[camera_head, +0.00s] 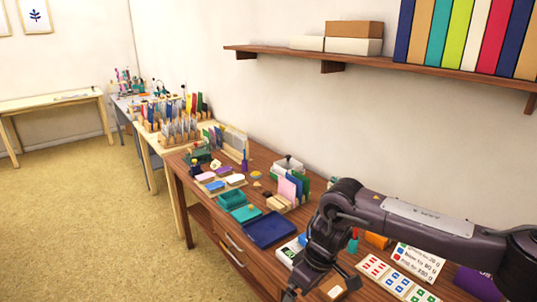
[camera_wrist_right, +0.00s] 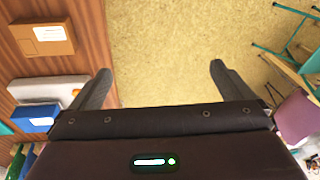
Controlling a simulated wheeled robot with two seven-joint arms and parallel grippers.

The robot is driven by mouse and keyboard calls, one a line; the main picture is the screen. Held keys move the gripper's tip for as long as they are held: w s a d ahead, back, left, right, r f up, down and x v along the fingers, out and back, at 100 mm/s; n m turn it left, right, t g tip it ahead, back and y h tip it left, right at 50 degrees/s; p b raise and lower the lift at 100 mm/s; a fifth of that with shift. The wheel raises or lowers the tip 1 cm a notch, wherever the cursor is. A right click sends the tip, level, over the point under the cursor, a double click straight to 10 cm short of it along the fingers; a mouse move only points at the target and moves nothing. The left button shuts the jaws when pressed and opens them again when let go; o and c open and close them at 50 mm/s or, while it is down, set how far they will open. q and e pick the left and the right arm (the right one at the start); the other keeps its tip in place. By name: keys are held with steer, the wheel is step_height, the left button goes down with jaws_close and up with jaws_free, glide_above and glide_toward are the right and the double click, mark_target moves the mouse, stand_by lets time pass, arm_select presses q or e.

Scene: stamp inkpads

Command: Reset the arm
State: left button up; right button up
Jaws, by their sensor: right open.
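My right arm (camera_head: 425,222) comes in from the right in the head view and bends down at its elbow. Its gripper (camera_head: 312,277) hangs near the front edge of the wooden desk, partly cut off by the bottom of the picture. In the right wrist view the gripper (camera_wrist_right: 160,80) is open, its two fingers wide apart. Nothing is between them; the yellowish floor (camera_wrist_right: 175,40) shows behind. My left gripper is not in view.
A blue tray (camera_head: 268,229) and teal inkpad boxes (camera_head: 232,199) lie on the desk left of the arm. Stamp cards (camera_head: 395,280) lie near the arm. A brown box (camera_wrist_right: 42,38) shows in the wrist view. A shelf (camera_head: 300,54) hangs above. The floor (camera_head: 90,220) at left is clear.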

steer(key=w+a+f+t+y, duration=0.25)
steer(key=a+f+y, duration=0.45)
steer(key=a+f, duration=0.45)
steer(key=s+d+f+m+t+h, duration=0.1)
steer(key=s+d+f+m+t, duration=0.15)
steer(key=f, duration=0.65)
steer(key=s+d+f+m+t+h, duration=0.1)
steer(key=d+f, duration=0.3)
steer(key=f, duration=0.5)
steer(key=s+d+f+m+g+h, duration=0.1)
steer(key=s+d+f+h, duration=0.1)
steer(key=s+d+f, duration=0.45)
steer(key=s+d+f+m+g+h, duration=0.15)
steer(key=s+d+f, duration=0.25)
steer(key=s+f, duration=0.55)
steer(key=s+d+f+m+h, duration=0.15)
steer(key=s+d+f, duration=0.35)
steer(key=s, duration=0.7)
steer(key=s+d+f+g+h, duration=0.1)
steer(key=s+d, duration=0.1)
steer(key=s, duration=0.5)
steer(key=s+d+f+g+h, duration=0.1)
steer(key=s+d+f, duration=0.1)
steer(key=s, duration=0.5)
steer(key=shift+s+d+h, duration=0.3)
steer(key=shift+d, duration=0.1)
steer(key=shift+n+g, duration=0.25)
